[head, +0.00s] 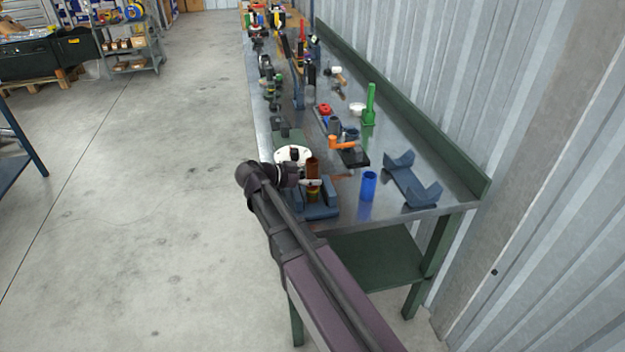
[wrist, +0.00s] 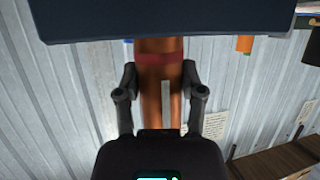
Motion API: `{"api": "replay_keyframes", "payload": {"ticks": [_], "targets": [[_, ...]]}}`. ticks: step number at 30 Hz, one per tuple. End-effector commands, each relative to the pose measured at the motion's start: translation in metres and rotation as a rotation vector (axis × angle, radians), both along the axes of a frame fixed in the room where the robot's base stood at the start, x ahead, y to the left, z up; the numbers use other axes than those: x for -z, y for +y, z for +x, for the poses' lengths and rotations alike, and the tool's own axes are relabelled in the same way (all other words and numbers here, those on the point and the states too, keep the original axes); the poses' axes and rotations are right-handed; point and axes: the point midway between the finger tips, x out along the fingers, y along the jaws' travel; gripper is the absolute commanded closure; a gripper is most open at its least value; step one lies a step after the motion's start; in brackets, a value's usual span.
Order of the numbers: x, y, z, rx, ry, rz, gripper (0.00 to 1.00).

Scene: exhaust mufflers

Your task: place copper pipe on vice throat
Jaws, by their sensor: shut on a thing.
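The copper pipe (head: 313,166) stands roughly upright near the front left of the bench. My gripper (head: 313,182) is shut on it from the left side. In the wrist view the pipe (wrist: 152,95), with a dark red band, runs between the two fingers (wrist: 160,85). A blue vice (head: 320,211) stands on the bench directly below the gripper. In the wrist view a dark blue block, likely the vice (wrist: 165,22), covers the pipe's far end. Whether the pipe touches the vice throat cannot be told.
A blue cylinder (head: 368,186) and a blue cradle (head: 411,184) stand right of the vice. A white round part (head: 293,154) and an orange-handled tool (head: 343,143) lie behind. A green upright part (head: 369,107) is farther back. The bench's far part is crowded.

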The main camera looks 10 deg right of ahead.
Motion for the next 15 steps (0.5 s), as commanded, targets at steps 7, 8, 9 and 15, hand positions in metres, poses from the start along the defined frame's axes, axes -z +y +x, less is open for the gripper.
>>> {"api": "replay_keyframes", "payload": {"ticks": [7, 8, 9, 15], "targets": [[0.0022, 0.0001, -0.0001, 0.0, 0.0, -0.001, 1.0], [0.0031, 0.0002, 0.0, 0.0, 0.0, -0.001, 1.0], [0.0026, 0.0002, 0.0, 0.0, 0.0, 0.0, 0.43], [0.0021, 0.0002, 0.0, 0.0, 0.0, 0.0, 0.14]]}}
